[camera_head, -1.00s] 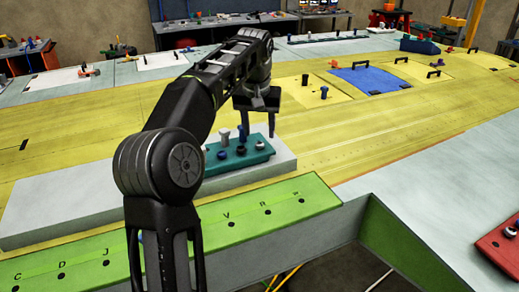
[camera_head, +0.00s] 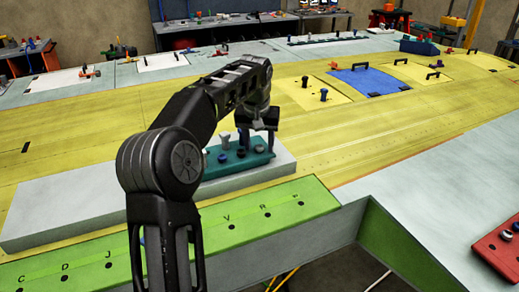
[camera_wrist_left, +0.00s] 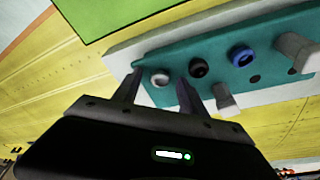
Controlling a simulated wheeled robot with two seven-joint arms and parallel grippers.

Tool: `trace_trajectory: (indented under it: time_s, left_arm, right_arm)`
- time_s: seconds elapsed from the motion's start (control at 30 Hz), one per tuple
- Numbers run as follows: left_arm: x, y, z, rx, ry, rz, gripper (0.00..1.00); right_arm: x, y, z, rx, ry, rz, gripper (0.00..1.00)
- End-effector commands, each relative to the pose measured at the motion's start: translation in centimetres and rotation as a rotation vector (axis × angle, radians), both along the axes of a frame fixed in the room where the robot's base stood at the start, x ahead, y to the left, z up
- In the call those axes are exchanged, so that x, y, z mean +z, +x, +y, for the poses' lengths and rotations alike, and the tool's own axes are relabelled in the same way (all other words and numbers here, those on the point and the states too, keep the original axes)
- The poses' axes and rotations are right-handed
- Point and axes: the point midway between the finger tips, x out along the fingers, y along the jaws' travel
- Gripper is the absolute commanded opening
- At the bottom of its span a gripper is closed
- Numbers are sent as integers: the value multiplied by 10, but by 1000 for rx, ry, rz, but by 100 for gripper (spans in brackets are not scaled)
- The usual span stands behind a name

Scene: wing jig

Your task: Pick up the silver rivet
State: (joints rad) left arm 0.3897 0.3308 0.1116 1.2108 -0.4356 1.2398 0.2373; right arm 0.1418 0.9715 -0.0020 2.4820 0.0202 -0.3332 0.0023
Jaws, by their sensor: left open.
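The silver rivet (camera_wrist_left: 159,77) sits upright at one end of the teal holder (camera_wrist_left: 180,52). In the head view the rivet (camera_head: 260,149) is at the right end of the holder (camera_head: 247,162). My left gripper (camera_head: 257,147) is over that end, pointing down. In the left wrist view my left gripper (camera_wrist_left: 158,90) is open, with one finger on either side of the rivet. I cannot tell whether the fingers touch it. My right gripper is not in view.
The holder also carries a black rivet (camera_wrist_left: 198,68), a blue rivet (camera_wrist_left: 241,56) and grey pegs (camera_wrist_left: 222,98). It lies on a pale slab (camera_head: 100,207) on the yellow wing panel (camera_head: 375,130). A green lettered strip (camera_head: 290,205) runs along the front.

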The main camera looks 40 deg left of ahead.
Motion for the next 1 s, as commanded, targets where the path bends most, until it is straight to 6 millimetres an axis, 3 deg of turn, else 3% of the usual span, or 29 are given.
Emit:
trace_trajectory:
  time_s: [0.37,0.9,1.0]
  left_arm:
    - [0,0,0,0,0,0,49]
    - [0,0,0,0,0,0,5]
    - [0,0,0,0,0,0,0]
  right_arm:
    - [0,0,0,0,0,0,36]
    - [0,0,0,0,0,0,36]
    - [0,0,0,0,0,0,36]
